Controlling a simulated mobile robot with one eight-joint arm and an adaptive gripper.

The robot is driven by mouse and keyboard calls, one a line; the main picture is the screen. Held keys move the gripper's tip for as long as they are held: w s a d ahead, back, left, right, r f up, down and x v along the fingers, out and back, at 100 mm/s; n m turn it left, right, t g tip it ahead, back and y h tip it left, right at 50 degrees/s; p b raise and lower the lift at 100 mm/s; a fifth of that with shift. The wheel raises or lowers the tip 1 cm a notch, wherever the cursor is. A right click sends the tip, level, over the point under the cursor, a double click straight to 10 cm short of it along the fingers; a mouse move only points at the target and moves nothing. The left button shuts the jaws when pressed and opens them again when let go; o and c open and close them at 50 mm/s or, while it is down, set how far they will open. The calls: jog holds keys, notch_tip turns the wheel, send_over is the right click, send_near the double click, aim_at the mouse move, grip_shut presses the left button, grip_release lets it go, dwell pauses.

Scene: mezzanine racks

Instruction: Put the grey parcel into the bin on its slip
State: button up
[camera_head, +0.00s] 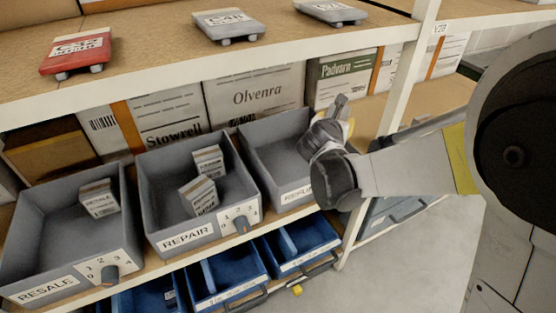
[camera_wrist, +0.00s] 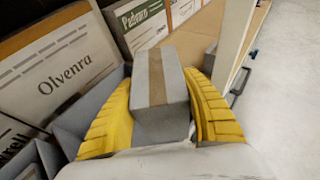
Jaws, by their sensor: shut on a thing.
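The grey parcel (camera_wrist: 174,98), a box with a brown tape strip, is held between the yellow fingers of my gripper (camera_wrist: 160,78) in the wrist view. No slip can be read on the parcel. In the head view my gripper (camera_head: 335,130) is over the right-hand grey bin (camera_head: 262,128), whose label is partly hidden by my arm. The REPAIR bin (camera_head: 157,212) stands in the middle with two small boxes inside. The RESALE bin (camera_head: 28,225) is at the left with one small box inside.
An upper shelf (camera_head: 150,50) with a red block (camera_head: 76,53) and grey blocks runs above the bins. Cartons, including Olvenra (camera_head: 258,96), stand behind them. Blue drawers (camera_head: 298,243) sit below. A white rack post (camera_head: 400,90) stands just right of the right-hand bin.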

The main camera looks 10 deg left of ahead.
jog(key=w+a+f+b, duration=0.3)
jog(key=w+a+f, duration=0.35)
jog(key=a, duration=0.25)
notch_tip(320, 180, down, 10)
jog(key=s+b, duration=0.1)
jog(key=b, duration=0.3)
jog(key=shift+r+b, duration=0.15)
jog(key=shift+b, duration=0.25)
jog(key=shift+s+f, duration=0.1)
jog(key=shift+f, duration=0.2)
